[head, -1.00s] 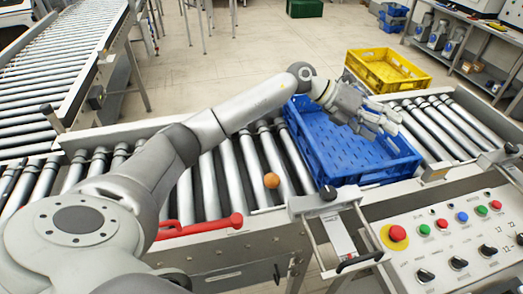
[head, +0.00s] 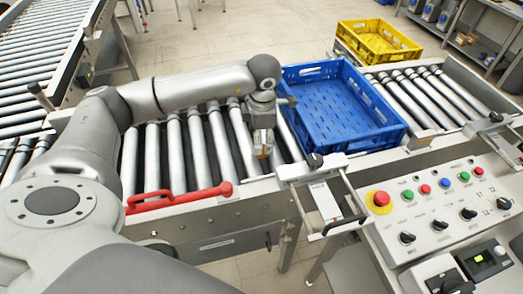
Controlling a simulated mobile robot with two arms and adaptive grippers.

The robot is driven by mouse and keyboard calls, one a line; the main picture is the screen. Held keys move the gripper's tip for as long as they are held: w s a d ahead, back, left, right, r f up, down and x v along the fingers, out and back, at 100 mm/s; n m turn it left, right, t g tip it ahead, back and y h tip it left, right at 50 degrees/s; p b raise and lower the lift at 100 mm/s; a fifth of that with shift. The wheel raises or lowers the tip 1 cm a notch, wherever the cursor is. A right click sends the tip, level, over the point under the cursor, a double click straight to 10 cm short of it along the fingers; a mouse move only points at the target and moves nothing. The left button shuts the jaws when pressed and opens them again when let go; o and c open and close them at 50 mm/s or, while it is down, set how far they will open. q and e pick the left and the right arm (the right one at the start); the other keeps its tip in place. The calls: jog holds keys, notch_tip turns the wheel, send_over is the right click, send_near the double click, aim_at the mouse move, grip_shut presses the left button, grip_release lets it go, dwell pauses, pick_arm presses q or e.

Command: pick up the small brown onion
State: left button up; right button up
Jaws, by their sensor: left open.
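The small brown onion (head: 262,153) sits on the conveyor rollers, left of the blue crate, and only a little of it shows. My left gripper (head: 263,145) points down right over the onion, with its fingers open. The fingers hide most of the onion; I cannot tell whether they touch it. My right gripper is not in view.
The blue crate (head: 393,132) stands on the rollers close to the right of my left gripper and looks empty. A yellow crate (head: 345,42) is behind it. A red handle (head: 180,197) and a control panel (head: 440,200) line the near side.

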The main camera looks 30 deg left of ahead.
pick_arm(q)
jog(key=shift+w+a+f, duration=0.15)
jog(key=shift+w+f, duration=0.05)
jog(key=shift+f, duration=0.75)
jog(key=shift+f+p, duration=0.2)
jog(key=shift+p, duration=0.1)
jog(key=shift+f+p, duration=0.25)
jog(key=shift+p, duration=0.1)
jog(key=f, duration=0.1)
jog(key=f+p, duration=0.1)
jog(key=f, duration=0.1)
jog(key=shift+w+a+f, duration=0.25)
jog(key=shift+w+f, duration=0.1)
jog(key=shift+f, duration=0.35)
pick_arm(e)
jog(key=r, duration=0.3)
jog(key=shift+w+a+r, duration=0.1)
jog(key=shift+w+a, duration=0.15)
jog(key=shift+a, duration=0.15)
pick_arm(q)
jog(key=shift+c, duration=0.2)
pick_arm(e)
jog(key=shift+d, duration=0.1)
pick_arm(q)
jog(key=shift+c, duration=1.3)
jog(key=c, duration=0.8)
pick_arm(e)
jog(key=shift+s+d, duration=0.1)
